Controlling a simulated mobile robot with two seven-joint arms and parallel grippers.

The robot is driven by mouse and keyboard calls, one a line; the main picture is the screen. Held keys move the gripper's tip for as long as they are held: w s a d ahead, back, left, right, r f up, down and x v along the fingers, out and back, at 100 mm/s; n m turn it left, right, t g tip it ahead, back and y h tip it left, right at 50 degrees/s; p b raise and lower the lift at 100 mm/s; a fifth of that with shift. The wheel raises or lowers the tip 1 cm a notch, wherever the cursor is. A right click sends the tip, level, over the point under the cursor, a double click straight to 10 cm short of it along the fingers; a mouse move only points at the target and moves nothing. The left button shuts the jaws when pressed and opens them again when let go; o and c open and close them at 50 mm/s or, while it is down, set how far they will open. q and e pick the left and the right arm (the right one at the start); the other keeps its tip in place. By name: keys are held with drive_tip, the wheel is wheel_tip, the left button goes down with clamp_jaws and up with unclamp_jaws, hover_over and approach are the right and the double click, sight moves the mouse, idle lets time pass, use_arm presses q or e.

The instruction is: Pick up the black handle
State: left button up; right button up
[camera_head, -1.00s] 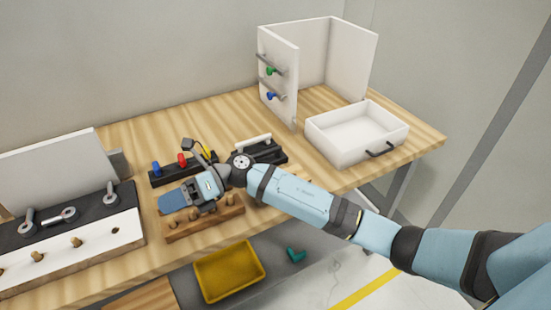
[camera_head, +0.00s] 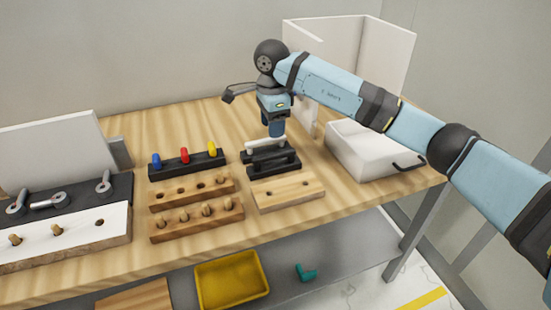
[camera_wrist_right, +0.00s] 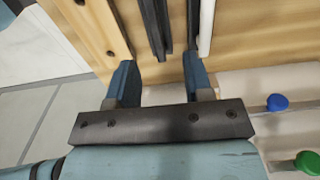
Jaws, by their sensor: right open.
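A black handle (camera_head: 274,169) lies at the front of a black holder (camera_head: 262,156) on the wooden bench, and a white handle (camera_head: 262,145) lies behind it. My right gripper (camera_head: 276,130) points down above these handles. In the right wrist view my open right gripper (camera_wrist_right: 161,80) has its two blue fingers apart and empty. The black handle (camera_wrist_right: 154,25) shows beyond the fingertips, in line with the gap between them. The white handle (camera_wrist_right: 207,25) shows past the right finger. My left gripper is not in view.
A wooden board with holes (camera_head: 290,193) lies in front of the handles. Peg racks (camera_head: 195,218) and a rack with coloured knobs (camera_head: 187,164) stand to the left. A white drawer (camera_head: 370,160) and white cabinet panels (camera_head: 386,55) stand right and behind.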

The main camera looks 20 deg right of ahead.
sight(274, 154)
wheel_tip(274, 154, down, 4)
drive_tip(key=shift+f, duration=0.15)
drive_tip(key=f, duration=0.5)
drive_tip(key=shift+s+f, duration=0.1)
drive_tip(key=shift+s, duration=0.3)
clamp_jaws()
